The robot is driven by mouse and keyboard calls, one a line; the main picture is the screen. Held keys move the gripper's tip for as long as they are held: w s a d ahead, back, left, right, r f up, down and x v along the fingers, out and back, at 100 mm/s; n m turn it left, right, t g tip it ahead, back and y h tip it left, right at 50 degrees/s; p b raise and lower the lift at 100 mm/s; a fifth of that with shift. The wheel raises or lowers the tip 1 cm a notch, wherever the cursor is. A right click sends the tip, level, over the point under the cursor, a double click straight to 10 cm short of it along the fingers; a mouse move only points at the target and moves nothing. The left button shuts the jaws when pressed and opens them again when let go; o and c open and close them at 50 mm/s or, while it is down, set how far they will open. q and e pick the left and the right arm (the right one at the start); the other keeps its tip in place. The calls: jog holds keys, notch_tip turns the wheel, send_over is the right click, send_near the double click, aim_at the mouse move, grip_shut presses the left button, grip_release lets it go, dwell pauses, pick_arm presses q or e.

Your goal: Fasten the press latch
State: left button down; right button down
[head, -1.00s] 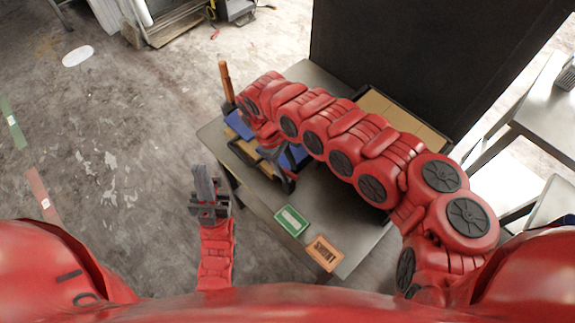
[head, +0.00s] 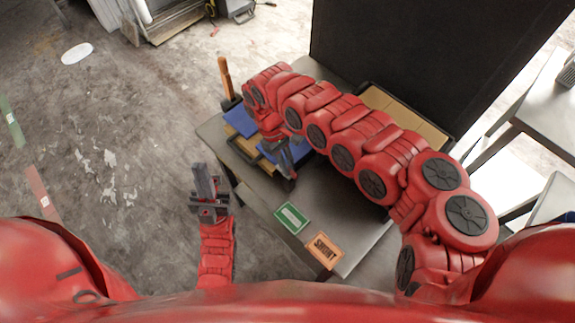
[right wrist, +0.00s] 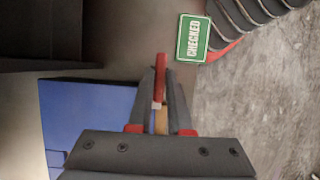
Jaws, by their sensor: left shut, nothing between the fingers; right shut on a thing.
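The press shows in the head view as blue pads (head: 241,121) and wooden boards in a dark frame on the steel table, partly hidden by my right arm. An orange-brown upright handle (head: 224,71) stands at its far left. My right gripper (head: 287,168) is at the press's near right side. In the right wrist view, its fingers (right wrist: 160,95) are shut on a narrow red bar (right wrist: 160,75), which looks like the latch; its far end is hard to make out. A blue pad (right wrist: 85,120) lies beside them. My left gripper (head: 205,182) is shut and empty, left of the table.
A green CHECKED card (head: 292,218) and an orange SHUNT card (head: 324,250) lie on the table (head: 265,205) near its front edge. A cardboard-coloured box or tray (head: 405,118) stands behind my right arm, before a black panel (head: 430,50).

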jog(key=shift+w+r, duration=0.1)
jog(key=c, duration=0.8)
grip_release()
jog(key=shift+c, duration=0.2)
jog(key=shift+w+a+r, duration=0.1)
jog(key=shift+a+r, duration=0.05)
jog(key=shift+r, duration=0.05)
jog(key=b+v, duration=0.5)
jog(key=v, duration=1.1)
jog(key=shift+r, duration=0.4)
